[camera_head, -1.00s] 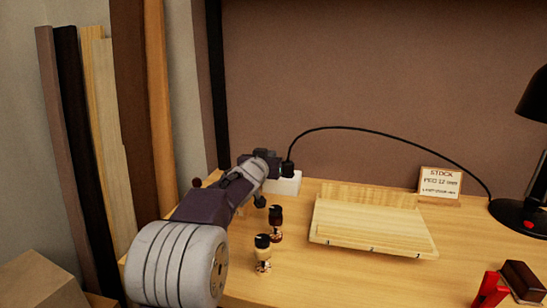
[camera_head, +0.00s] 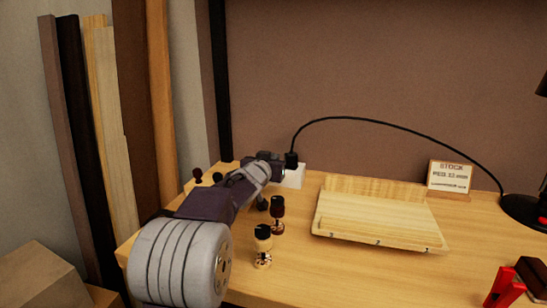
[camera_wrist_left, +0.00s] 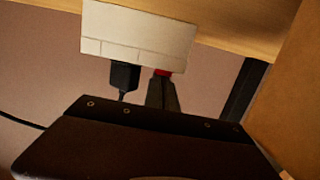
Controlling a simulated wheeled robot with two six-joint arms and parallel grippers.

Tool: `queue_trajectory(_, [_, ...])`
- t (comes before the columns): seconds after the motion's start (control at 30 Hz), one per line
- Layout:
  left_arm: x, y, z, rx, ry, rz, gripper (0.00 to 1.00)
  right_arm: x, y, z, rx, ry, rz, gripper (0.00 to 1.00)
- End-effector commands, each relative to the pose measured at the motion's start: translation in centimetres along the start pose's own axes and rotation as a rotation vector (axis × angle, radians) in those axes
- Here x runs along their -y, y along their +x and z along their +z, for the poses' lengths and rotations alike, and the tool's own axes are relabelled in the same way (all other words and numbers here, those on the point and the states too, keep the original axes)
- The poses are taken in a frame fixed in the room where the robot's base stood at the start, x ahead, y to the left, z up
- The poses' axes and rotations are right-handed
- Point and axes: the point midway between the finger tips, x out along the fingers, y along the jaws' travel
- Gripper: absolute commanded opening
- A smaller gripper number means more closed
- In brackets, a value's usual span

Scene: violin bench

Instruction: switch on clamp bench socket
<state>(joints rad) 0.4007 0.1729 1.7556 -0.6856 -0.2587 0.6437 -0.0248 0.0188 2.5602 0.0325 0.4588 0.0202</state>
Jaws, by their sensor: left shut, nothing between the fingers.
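The white bench socket (camera_head: 293,177) stands at the back left of the bench, against the brown panel. A black plug (camera_head: 291,160) with a cable sits on it. My left gripper (camera_head: 281,171) is at the socket, left of the plug, and hides part of it. In the left wrist view, which looks inverted, the socket (camera_wrist_left: 140,32) is at the top with the plug (camera_wrist_left: 124,75) on it. A red switch (camera_wrist_left: 163,72) shows beside the plug, right at the shut, empty fingertips of my left gripper (camera_wrist_left: 162,82). Contact and switch position are unclear. My right gripper is out of view.
Two small clamps (camera_head: 263,245) stand right of my left arm. A pale wooden board (camera_head: 378,219) lies mid-bench. A stock card (camera_head: 450,177) and a black lamp (camera_head: 526,209) are at the right. A red clamp (camera_head: 507,287) is at front right. Planks (camera_head: 103,110) lean at left.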

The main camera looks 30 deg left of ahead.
Motion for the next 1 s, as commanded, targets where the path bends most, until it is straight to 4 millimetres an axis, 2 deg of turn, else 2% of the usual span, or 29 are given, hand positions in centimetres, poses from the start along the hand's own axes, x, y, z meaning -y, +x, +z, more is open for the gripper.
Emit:
queue_trajectory(0.07, [0.0, 0.0, -0.2, 0.0, 0.0, 0.0, 0.0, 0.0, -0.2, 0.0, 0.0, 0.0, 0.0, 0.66])
queue_trajectory(0.17, [-0.2, 0.1, -1.8, -0.001, -0.001, 0.001, 0.0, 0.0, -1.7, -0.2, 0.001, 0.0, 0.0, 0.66])
queue_trajectory(0.3, [-0.7, 0.3, -5.5, 0.0, -0.001, 0.002, 0.0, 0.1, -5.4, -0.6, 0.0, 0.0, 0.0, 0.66])
queue_trajectory(0.33, [-0.8, 0.0, -5.5, -0.001, 0.0, 0.002, 0.0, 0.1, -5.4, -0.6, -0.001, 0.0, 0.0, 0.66])
queue_trajectory(0.4, [-0.7, -2.0, -5.2, -0.002, 0.0, 0.0, 0.0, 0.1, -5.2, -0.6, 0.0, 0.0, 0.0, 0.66])
queue_trajectory(0.6, [-0.7, -6.4, -6.2, -0.002, 0.0, 0.0, 0.0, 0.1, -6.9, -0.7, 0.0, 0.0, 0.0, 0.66])
queue_trajectory(0.7, [-0.7, -7.9, -6.4, -0.002, 0.0, 0.0, 0.0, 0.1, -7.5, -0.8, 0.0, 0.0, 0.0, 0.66])
queue_trajectory(0.83, [-0.7, -9.0, -6.4, -0.001, 0.0, 0.001, 0.0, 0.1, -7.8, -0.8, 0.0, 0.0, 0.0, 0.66])
queue_trajectory(1.0, [-0.7, -9.3, -6.3, -0.001, 0.0, 0.001, 0.0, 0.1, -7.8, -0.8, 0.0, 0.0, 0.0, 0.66])
